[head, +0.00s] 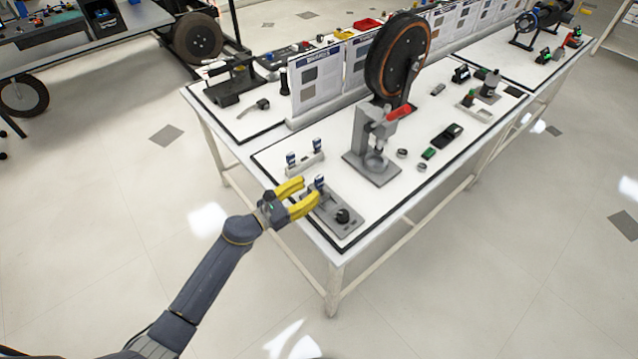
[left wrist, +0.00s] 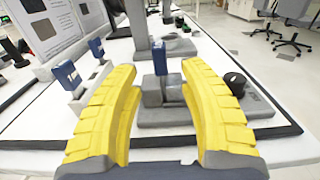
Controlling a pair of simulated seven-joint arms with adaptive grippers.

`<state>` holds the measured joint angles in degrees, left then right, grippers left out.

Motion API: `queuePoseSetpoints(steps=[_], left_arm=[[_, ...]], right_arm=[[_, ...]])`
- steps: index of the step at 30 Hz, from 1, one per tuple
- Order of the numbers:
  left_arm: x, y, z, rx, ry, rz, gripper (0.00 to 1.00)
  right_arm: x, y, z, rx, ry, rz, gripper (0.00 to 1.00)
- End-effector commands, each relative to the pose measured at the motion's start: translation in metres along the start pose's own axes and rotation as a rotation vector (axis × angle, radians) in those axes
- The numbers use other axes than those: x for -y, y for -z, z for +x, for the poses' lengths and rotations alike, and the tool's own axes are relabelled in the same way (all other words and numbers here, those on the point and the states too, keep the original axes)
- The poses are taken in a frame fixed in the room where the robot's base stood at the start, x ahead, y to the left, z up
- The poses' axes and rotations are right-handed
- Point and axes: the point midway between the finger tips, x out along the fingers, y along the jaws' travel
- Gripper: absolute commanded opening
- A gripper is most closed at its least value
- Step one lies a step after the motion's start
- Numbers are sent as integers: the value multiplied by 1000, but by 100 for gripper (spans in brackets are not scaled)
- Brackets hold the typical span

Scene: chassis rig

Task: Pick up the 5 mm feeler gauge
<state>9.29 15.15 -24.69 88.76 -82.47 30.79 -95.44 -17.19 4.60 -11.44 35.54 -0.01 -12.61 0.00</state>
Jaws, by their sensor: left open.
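Several blue-topped gauges stand upright; I cannot read their sizes, so I cannot tell which is the 5 mm feeler gauge. One blue gauge (head: 320,181) stands in a grey fixture (head: 345,229) with a black knob, near the table's corner; in the left wrist view this gauge (left wrist: 159,57) shows between the fingertips. Two others, a nearer gauge (head: 291,159) and a farther gauge (head: 317,145), stand in a pale rack (head: 305,165). My left gripper (head: 311,189) is open, its yellow fingers on either side of the fixture's gauge, apparently short of it. My right gripper is not in view.
A grey press stand (head: 371,168) with a red handle stands behind the fixture, a large wheel (head: 397,58) beyond it. Small parts and a black device (head: 447,134) lie to the right. Upright printed panels (head: 317,80) stand behind the rack. The white table's near edge is close under the gripper.

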Motion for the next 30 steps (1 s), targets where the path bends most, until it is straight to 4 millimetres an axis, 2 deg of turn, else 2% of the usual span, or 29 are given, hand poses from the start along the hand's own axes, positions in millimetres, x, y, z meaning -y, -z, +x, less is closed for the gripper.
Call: queuePoseSetpoints(steps=[9, 14, 22, 30], left_arm=[[1, -2, 38, 2, 0, -2, 42], [1, -2, 45, 1, 1, -1, 42], [1, -1, 45, 1, 1, 0, 42], [1, -1, 45, 1, 0, -1, 11]], right_arm=[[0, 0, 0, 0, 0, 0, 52], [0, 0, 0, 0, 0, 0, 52], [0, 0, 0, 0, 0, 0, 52], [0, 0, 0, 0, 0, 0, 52]])
